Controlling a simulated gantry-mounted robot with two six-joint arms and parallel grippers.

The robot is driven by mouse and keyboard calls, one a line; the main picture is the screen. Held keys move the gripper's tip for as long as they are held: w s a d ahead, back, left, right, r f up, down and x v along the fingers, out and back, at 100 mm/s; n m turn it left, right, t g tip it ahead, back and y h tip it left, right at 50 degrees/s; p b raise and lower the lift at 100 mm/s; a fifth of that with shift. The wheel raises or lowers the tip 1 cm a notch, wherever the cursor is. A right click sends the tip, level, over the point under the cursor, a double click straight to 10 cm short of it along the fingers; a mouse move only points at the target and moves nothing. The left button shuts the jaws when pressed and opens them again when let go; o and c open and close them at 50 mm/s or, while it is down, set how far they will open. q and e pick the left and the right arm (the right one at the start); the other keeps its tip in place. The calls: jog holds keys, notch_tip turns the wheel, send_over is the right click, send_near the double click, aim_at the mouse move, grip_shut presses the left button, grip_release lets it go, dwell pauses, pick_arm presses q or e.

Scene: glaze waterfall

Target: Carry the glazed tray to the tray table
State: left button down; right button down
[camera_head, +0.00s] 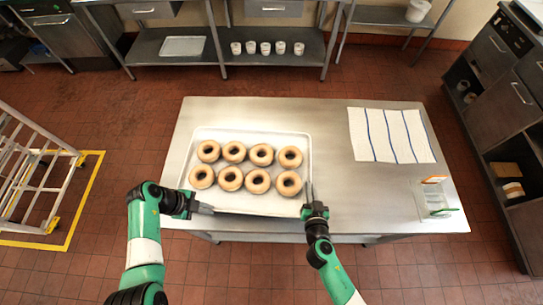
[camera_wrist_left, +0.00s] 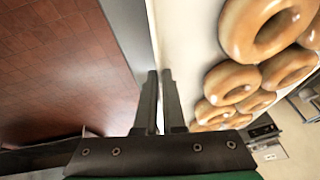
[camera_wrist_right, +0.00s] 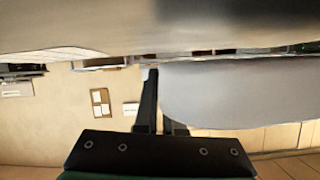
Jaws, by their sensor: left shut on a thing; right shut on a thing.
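A pale metal tray (camera_head: 251,205) holds several glazed doughnuts (camera_head: 262,154) in two rows. It is over the left part of a steel table (camera_head: 338,188); I cannot tell whether it rests there or is slightly raised. My left gripper (camera_head: 208,210) is shut on the tray's near-left rim, and its fingers (camera_wrist_left: 160,78) show beside the doughnuts in the left wrist view. My right gripper (camera_head: 310,190) is shut on the tray's right rim near its front corner. In the right wrist view its grip (camera_wrist_right: 150,78) is partly hidden. I cannot tell which surface is the tray table.
A striped cloth (camera_head: 391,135) lies at the table's back right, with a clear container (camera_head: 432,206) at front right. A metal rack (camera_head: 30,170) stands left in a yellow floor outline. Shelves (camera_head: 262,45) line the back; dark cabinets (camera_head: 505,95) stand right. Tiled floor is open left of the table.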

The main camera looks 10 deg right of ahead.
pick_arm(q)
jog(key=shift+w+d+f, duration=0.1)
jog(key=shift+f, duration=0.25)
pick_arm(e)
jog(key=shift+w+a+f, duration=0.1)
jog(key=shift+a+f, duration=0.05)
jog(key=shift+f, duration=0.25)
